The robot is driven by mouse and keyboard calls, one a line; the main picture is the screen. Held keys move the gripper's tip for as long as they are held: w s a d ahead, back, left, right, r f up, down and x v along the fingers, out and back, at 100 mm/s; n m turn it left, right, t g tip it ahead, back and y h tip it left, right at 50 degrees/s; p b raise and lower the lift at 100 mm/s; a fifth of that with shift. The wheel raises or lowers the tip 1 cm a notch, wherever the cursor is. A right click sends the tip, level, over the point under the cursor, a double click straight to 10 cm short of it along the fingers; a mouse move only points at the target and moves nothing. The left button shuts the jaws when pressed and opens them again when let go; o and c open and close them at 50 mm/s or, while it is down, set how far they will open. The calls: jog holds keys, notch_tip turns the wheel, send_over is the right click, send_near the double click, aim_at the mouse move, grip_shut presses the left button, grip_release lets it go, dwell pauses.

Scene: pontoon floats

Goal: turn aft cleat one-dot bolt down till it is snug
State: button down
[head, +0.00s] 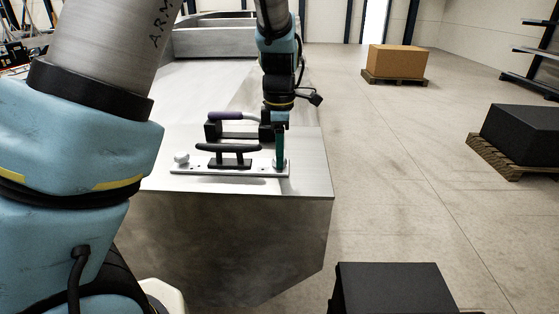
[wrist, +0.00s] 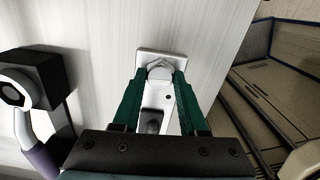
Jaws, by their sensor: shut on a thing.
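The cleat, a black horn (head: 228,150) on a pale base plate (head: 228,171), sits on the grey metal deck near its front edge. My gripper (head: 280,163) points down at the plate's right end. In the wrist view its teal fingers (wrist: 160,78) are shut on a pale bolt head (wrist: 159,70) at the plate's end. A dark dot (wrist: 168,97) shows on the plate near this bolt. Another bolt (head: 181,159) stands up at the plate's left end. The gripped bolt is hidden by the fingers in the head view, and I cannot tell whether it is seated.
A purple-handled tool (head: 224,115) rests in black blocks just behind the cleat; it also shows at the left of the wrist view (wrist: 38,150). The deck (head: 308,165) is clear to the right. A black box (head: 392,287) stands on the floor at front right.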

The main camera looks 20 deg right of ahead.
jog(key=m, duration=0.6)
jog(key=shift+m, duration=0.4)
jog(key=shift+b, duration=0.3)
jog(key=shift+m, duration=0.4)
jog(key=m, duration=0.3)
jog(key=shift+f, duration=0.1)
jog(key=m, duration=0.4)
jog(key=shift+m, duration=0.4)
jog(key=c, duration=0.9)
grip_release()
jog(key=shift+m, duration=0.6)
jog(key=o, duration=0.3)
jog(key=shift+o, duration=0.2)
